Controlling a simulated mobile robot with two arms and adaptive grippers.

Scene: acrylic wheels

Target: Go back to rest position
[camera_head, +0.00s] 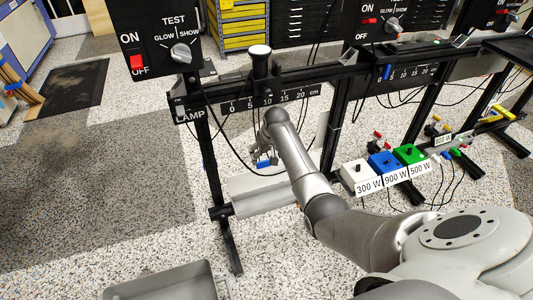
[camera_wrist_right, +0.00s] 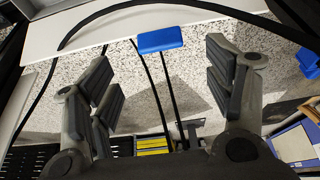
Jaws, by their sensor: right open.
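My right arm reaches from the lower right of the head view. Its gripper (camera_head: 264,158) is below the ruler bar, beside the black stand. In the right wrist view the gripper (camera_wrist_right: 160,85) is open, with its grey fingers wide apart. A blue block (camera_wrist_right: 160,40) with dark cables running from it shows beyond the gap between the fingertips. A small blue piece (camera_head: 263,164) shows at the gripper in the head view. I cannot tell from these frames whether a finger touches anything. My left gripper is not in view.
The ruler bar (camera_head: 243,103) spans the black stand above my gripper. A control panel (camera_head: 157,38) with a red switch stands upper left. White (camera_head: 358,172), blue (camera_head: 386,163) and green (camera_head: 412,153) wattage boxes stand right. A grey tray (camera_head: 160,283) is lower left. Open floor lies left.

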